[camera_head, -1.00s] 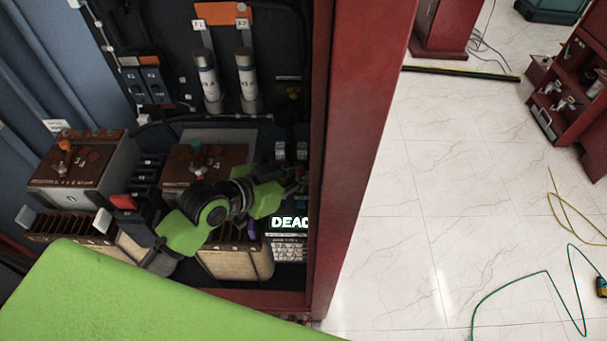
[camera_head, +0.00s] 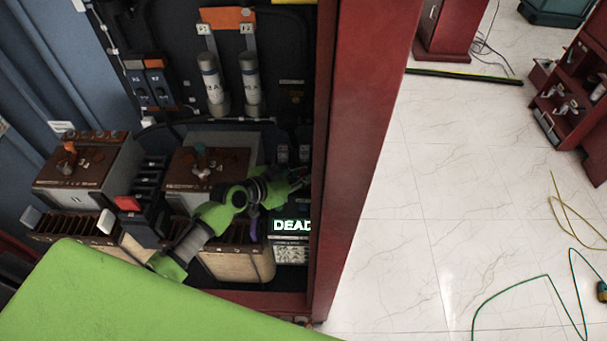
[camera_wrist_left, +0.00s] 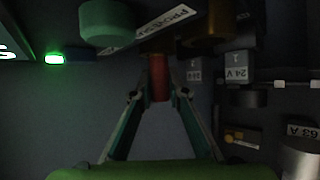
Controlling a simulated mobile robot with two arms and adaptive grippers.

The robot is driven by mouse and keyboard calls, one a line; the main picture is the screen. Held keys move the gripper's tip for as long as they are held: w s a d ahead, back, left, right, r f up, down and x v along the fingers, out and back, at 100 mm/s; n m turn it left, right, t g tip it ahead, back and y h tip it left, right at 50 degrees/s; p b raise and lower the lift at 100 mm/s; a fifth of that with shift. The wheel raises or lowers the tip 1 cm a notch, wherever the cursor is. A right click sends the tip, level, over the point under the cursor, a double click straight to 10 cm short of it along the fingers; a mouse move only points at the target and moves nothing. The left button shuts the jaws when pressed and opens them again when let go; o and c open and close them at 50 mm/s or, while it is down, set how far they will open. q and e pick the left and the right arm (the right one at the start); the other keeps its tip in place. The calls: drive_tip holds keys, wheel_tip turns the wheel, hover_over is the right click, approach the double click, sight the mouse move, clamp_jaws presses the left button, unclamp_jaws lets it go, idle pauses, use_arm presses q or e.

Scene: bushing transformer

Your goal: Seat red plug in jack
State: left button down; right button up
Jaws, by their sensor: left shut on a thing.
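The red plug (camera_wrist_left: 159,80) is upright in the left wrist view, between the teal fingertips of my left gripper (camera_wrist_left: 158,97), which is shut on it. Its upper end meets or overlaps a dark brown part below a white label that seems to read "PROVE". I cannot tell whether it is in a jack; no jack opening shows clearly. In the head view my left gripper (camera_head: 296,178) is at the cabinet's right inner side, above the lit "DEAD" display (camera_head: 292,226). The plug cannot be made out there. My right gripper is not in view.
In the wrist view, a green round knob (camera_wrist_left: 107,22) and a brown cylinder (camera_wrist_left: 222,20) flank the plug closely. A "24 V" block (camera_wrist_left: 237,70) is at right. The red cabinet post (camera_head: 365,150) borders my arm. Open tiled floor (camera_head: 430,220) lies beyond.

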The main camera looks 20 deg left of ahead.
use_arm(q)
drive_tip(key=shift+f, duration=0.2)
drive_tip(key=c, duration=2.4)
unclamp_jaws()
drive_tip(key=shift+f, duration=0.1)
drive_tip(key=o, duration=0.4)
drive_tip(key=shift+o, duration=0.2)
drive_tip(key=shift+r, duration=0.3)
drive_tip(key=b+v, duration=0.1)
drive_tip(key=v, duration=1)
drive_tip(key=shift+f, duration=0.2)
drive_tip(key=shift+s+a+r, duration=0.2)
drive_tip(key=shift+s+r, duration=0.15)
drive_tip(key=shift+s, duration=0.05)
drive_tip(key=shift+s+f, duration=0.1)
